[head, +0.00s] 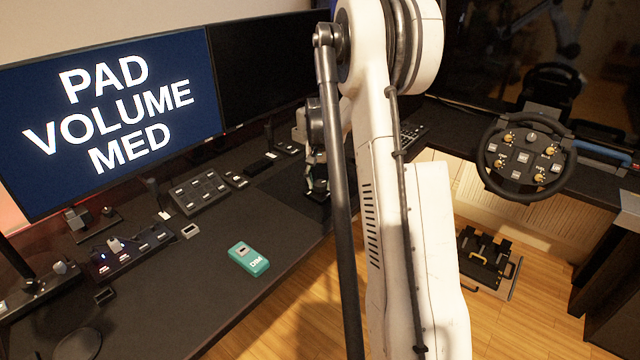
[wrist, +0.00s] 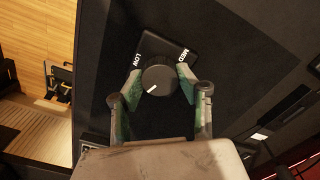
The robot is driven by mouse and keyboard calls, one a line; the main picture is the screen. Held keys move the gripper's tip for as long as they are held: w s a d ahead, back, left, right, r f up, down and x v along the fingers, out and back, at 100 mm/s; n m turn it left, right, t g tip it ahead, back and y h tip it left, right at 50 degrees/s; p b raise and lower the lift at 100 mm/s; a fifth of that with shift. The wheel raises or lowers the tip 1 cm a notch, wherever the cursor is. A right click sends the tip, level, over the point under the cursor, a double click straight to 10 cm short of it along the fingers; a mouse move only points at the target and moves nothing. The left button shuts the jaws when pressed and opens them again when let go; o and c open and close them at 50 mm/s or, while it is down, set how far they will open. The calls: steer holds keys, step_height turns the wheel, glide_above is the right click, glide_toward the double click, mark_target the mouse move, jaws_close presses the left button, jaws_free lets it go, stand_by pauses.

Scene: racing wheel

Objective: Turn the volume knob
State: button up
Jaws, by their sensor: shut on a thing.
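The volume knob (wrist: 158,77) is a round black dial with a white pointer line, on a black box marked LOW and MED. In the wrist view the pointer aims to the lower left of the picture. My gripper (wrist: 159,84) has one green-padded finger on each side of the knob and is shut on it. In the head view my gripper (head: 316,178) is at the desk's far side, partly behind my arm, and the knob cannot be made out there. The left monitor (head: 120,115) reads PAD VOLUME MED.
A teal device (head: 248,259) lies on the black desk (head: 200,300). Button boxes (head: 200,190) and a switch panel (head: 130,250) stand below the monitors. A racing wheel (head: 526,158) is at the right, with pedals (head: 487,262) on the floor. The desk's front is largely clear.

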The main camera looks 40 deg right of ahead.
mark_target(320, 183)
steer(key=shift+m, duration=0.6)
steer(key=o, duration=1.1)
steer(key=shift+o, duration=0.2)
step_height(320, 183, up, 12)
stand_by(0.3)
